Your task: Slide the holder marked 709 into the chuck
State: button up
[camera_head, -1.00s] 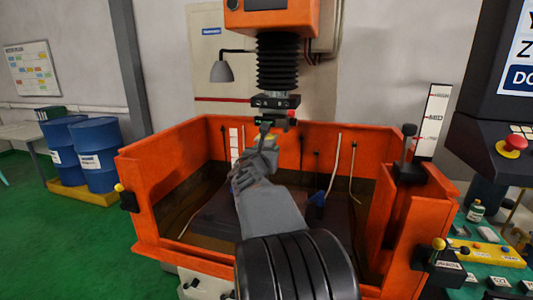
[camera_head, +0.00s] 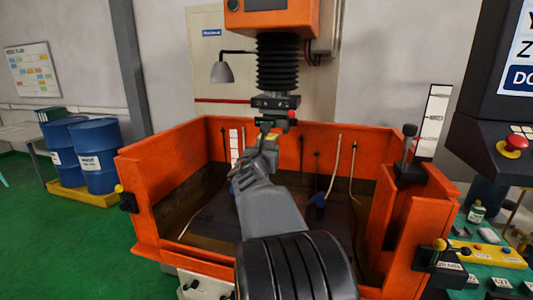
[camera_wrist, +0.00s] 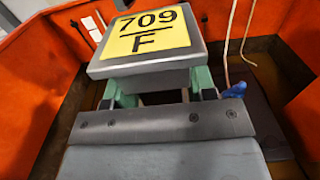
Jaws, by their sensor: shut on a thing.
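The holder marked 709 (camera_wrist: 152,37) fills the upper middle of the wrist view, its yellow label reading 709 over F. My gripper (camera_wrist: 160,88) is shut on it, with green fingers under the label block. In the head view my gripper (camera_head: 266,143) holds the holder just below the chuck (camera_head: 275,102), which hangs under the black bellows with a red knob at its right. The holder's top is close under the chuck. I cannot tell whether they touch. The wrist view does not show the chuck.
The orange tank (camera_head: 165,190) surrounds the work area on several sides, its walls below the chuck. A grey lamp (camera_head: 221,72) hangs left of the bellows. A control panel (camera_head: 500,130) is at the right.

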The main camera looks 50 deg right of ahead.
jog(key=shift+b+x, duration=0.3)
jog(key=shift+x, duration=1.7)
jog(key=shift+w+d, duration=0.1)
jog(key=shift+x, duration=2.2)
jog(key=shift+d, duration=0.1)
jog(key=shift+x, duration=1.7)
jog(key=shift+w+d, duration=0.1)
jog(key=shift+d, duration=0.05)
jog(key=shift+f, duration=0.1)
dwell(0.3)
